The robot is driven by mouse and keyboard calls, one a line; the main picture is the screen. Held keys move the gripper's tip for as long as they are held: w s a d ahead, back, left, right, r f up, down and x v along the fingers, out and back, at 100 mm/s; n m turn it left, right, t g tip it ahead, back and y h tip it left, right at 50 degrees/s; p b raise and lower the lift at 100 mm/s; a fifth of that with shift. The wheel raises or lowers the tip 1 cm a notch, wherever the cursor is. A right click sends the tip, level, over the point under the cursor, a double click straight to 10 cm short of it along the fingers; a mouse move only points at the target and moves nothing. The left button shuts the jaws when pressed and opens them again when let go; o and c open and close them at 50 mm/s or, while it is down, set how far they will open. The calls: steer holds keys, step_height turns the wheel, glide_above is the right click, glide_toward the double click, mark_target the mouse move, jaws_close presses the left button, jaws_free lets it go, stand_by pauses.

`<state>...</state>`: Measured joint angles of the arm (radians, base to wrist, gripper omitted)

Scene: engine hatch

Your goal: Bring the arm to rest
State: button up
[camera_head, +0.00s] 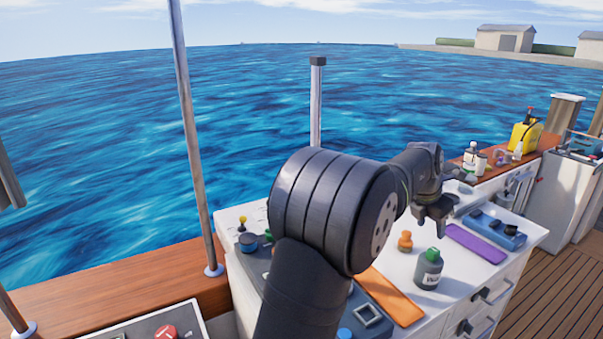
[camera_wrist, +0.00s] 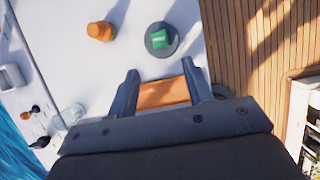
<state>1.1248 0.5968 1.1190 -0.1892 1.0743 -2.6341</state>
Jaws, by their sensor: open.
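My gripper (camera_head: 436,222) hangs above the white cabinet top (camera_head: 400,262) in the head view, its fingers pointing down. In the wrist view my gripper (camera_wrist: 162,70) has its two fingers apart with nothing held between them. An orange flat board (camera_wrist: 163,93) shows below, between the fingers, and it also lies on the cabinet top in the head view (camera_head: 390,296). My arm hides part of the cabinet top.
A purple board (camera_head: 475,243) and a blue tray (camera_head: 497,230) lie to the right. A metal pole (camera_head: 190,130) rises at left.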

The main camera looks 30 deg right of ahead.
mark_target(432, 251)
steer(key=x, duration=1.1)
steer(key=shift+f, duration=0.3)
step_height(432, 251, up, 3)
steer(key=shift+a+r, duration=0.1)
steer(key=shift+r, duration=0.55)
steer(key=shift+f, duration=0.1)
